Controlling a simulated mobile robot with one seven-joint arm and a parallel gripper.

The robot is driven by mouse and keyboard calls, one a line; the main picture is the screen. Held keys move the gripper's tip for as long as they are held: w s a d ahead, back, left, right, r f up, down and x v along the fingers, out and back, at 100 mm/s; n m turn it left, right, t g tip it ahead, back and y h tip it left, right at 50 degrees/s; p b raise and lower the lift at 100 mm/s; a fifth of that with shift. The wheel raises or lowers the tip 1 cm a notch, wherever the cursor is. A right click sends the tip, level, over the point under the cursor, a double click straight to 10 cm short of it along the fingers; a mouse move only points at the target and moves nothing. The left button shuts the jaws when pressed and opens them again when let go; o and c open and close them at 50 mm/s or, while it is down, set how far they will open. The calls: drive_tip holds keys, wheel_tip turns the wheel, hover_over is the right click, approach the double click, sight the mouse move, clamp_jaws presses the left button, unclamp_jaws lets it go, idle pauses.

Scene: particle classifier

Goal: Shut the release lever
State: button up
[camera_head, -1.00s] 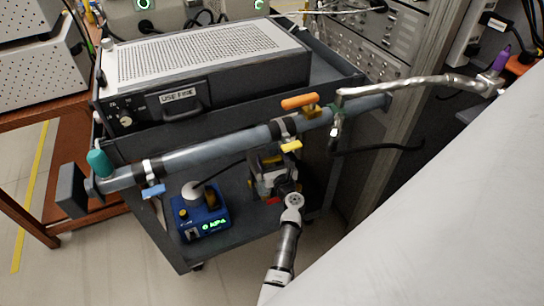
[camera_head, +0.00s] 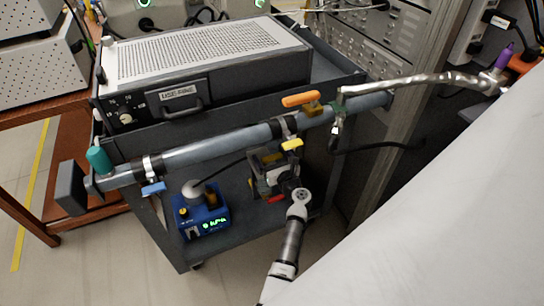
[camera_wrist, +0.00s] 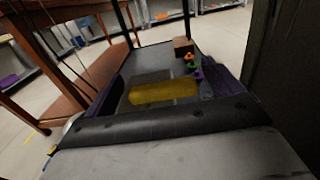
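A long grey pipe (camera_head: 220,148) runs along the cart's near side and carries several coloured handles. An orange lever (camera_head: 301,99) lies along its right part. A small yellow handle (camera_head: 292,145) hangs below a clamp; a blue handle (camera_head: 153,188) is further left. I cannot tell by label which is the release lever. My gripper (camera_head: 268,172) is under the pipe, just below the yellow handle, apart from the orange lever. In the wrist view a yellow bar (camera_wrist: 165,91) lies ahead of my dark gripper body. Whether the fingers are open or shut is unclear.
A grey perforated-top instrument (camera_head: 205,55) sits on the cart (camera_head: 150,240). A blue gauge box (camera_head: 203,214) stands on the lower shelf. A metal hose (camera_head: 420,82) and a black cable (camera_head: 380,147) reach right. A large pale surface fills the lower right. Floor is free at lower left.

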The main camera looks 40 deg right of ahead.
drive_tip(key=p+v, duration=0.5)
drive_tip(key=v, duration=0.8)
drive_tip(key=shift+s+p, duration=0.35)
drive_tip(key=shift+s, duration=0.05)
